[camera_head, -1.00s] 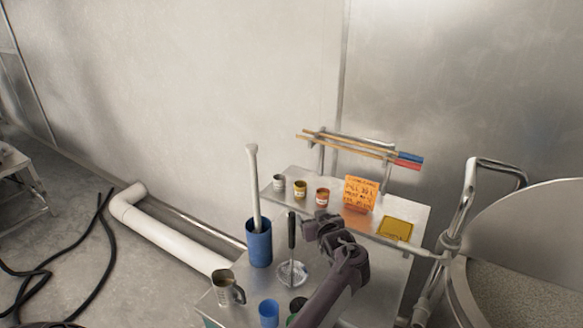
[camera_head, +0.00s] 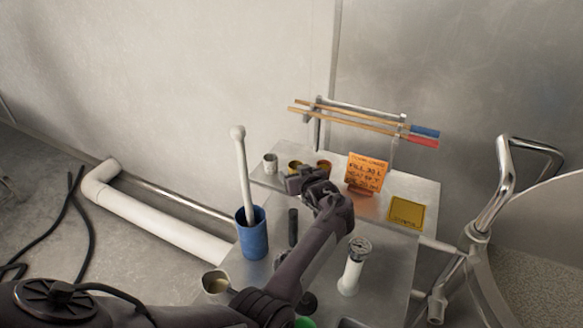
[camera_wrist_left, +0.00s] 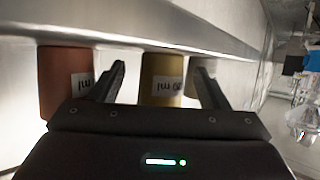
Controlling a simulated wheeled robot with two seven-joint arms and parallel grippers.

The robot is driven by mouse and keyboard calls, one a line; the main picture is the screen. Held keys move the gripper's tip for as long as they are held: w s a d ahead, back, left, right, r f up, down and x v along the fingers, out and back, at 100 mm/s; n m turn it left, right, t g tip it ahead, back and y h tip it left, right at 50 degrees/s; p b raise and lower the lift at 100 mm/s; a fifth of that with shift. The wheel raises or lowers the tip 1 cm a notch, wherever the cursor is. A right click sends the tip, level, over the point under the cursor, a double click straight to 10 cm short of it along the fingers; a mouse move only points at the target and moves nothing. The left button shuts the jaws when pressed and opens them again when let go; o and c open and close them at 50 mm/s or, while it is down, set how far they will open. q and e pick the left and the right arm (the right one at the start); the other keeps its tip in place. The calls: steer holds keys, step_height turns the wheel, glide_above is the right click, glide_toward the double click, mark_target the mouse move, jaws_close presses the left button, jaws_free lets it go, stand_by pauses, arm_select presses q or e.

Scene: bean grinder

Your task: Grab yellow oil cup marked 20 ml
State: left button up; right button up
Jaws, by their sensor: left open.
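The yellow oil cup (camera_head: 294,165) stands on the raised metal shelf, partly hidden behind my left gripper (camera_head: 302,180) in the head view. In the left wrist view the yellow cup (camera_wrist_left: 161,72) shows ahead, between the two open fingers, with a white label ending in "0 ml" upside down. Neither finger visibly touches it. A red-brown cup (camera_wrist_left: 62,82) is to its left there, outside the left finger. A grey cup (camera_wrist_left: 204,70) is to its right, partly behind the right finger. My right gripper is in neither view.
An orange sign (camera_head: 366,173) and a yellow pad (camera_head: 406,212) sit on the shelf to the right. A blue container (camera_head: 252,240) with a white rod stands left of my arm. A white-bodied gauge (camera_head: 354,266) stands to its right. Wooden-handled sticks (camera_head: 350,120) hang behind.

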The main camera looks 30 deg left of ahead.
arm_select(q)
steer(key=shift+x, duration=0.9)
steer(key=shift+s, duration=0.2)
steer(key=shift+s+d+r, duration=0.15)
steer(key=shift+s+d, duration=0.05)
steer(key=shift+d, duration=0.05)
steer(key=shift+c, duration=0.9)
steer(key=shift+s+d+r, duration=0.1)
steer(key=shift+d, duration=0.1)
steer(key=shift+c, duration=2.4)
steer(key=shift+a, duration=0.1)
steer(key=c, duration=0.4)
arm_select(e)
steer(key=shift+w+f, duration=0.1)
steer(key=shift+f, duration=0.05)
